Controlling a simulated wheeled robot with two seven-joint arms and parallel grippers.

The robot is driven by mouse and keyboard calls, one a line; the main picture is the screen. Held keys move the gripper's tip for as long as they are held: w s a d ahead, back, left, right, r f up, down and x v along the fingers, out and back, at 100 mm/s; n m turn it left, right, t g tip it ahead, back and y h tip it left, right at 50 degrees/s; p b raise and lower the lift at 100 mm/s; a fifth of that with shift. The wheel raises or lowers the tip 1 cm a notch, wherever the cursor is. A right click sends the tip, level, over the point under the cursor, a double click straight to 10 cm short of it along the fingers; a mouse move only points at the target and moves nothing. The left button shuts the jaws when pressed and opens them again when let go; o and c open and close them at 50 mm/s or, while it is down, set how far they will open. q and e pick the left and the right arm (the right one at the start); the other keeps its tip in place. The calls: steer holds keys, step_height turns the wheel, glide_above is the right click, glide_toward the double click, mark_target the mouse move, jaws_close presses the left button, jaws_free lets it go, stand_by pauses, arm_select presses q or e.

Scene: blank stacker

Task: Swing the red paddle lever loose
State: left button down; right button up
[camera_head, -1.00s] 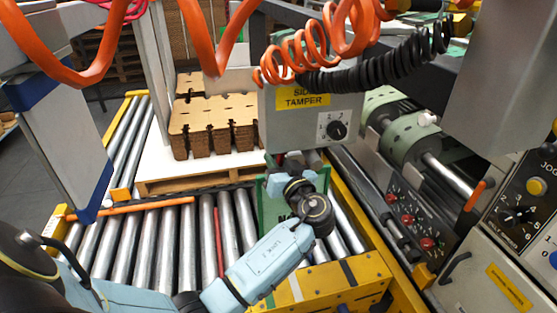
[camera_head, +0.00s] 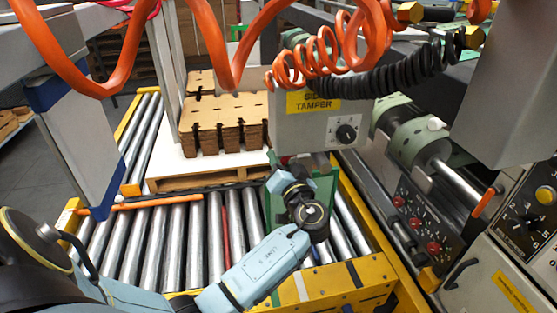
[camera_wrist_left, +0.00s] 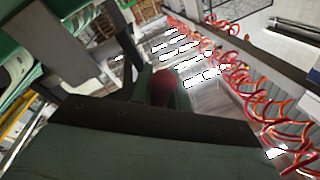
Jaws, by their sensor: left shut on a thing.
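A dark red rounded part, which looks like the red paddle lever (camera_wrist_left: 163,90), shows in the left wrist view between the fingers of my left gripper (camera_wrist_left: 164,76). The gripper is shut on it. The image there is dark, so the lever's shape and pivot cannot be made out. In the head view my left arm reaches up to just below the grey side tamper box (camera_head: 318,126), in front of a green panel (camera_head: 326,190). My wrist hides the fingertips and the lever there. My right gripper is not in view.
Metal rollers (camera_head: 170,245) fill the lower left, with a yellow frame (camera_head: 345,288) in front. Stacked brown blanks (camera_head: 228,122) stand on a pallet behind. Coiled orange hoses (camera_head: 330,55) hang above the box. A control panel (camera_head: 525,215) stands at the right.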

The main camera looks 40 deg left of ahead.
arm_select(q)
steer(key=shift+f, duration=0.1)
steer(key=c, duration=1.3)
jaws_free()
steer(key=shift+c, duration=0.2)
steer(key=shift+s, duration=0.1)
steer(key=v, duration=1.3)
steer(key=shift+d, duration=0.15)
